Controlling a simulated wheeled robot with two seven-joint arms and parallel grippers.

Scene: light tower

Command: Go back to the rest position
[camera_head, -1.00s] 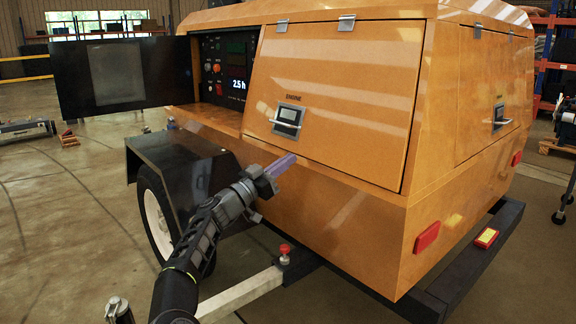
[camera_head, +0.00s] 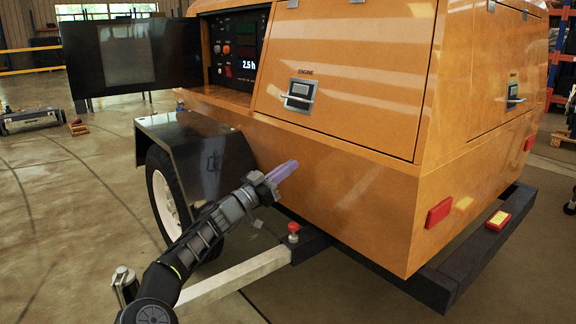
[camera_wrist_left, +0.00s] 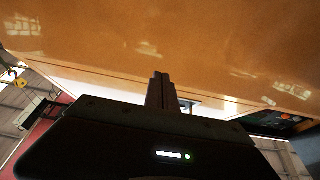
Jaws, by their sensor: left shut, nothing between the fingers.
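My left gripper (camera_head: 284,171) is in front of the lower side of the orange light tower body (camera_head: 340,190), with its purple fingers together and nothing between them. In the left wrist view the shut fingers (camera_wrist_left: 161,90) point toward the orange panel (camera_wrist_left: 170,45). I cannot tell the exact gap between the fingertips and the panel. My left arm comes in from the bottom left. My right gripper does not show in either view.
The open black control door (camera_head: 130,55) stands out to the left beside the control panel (camera_head: 237,50). A black fender (camera_head: 190,150) covers the wheel (camera_head: 165,200). A grey outrigger bar with a red knob (camera_head: 293,228) lies below my gripper. Open floor spreads to the left.

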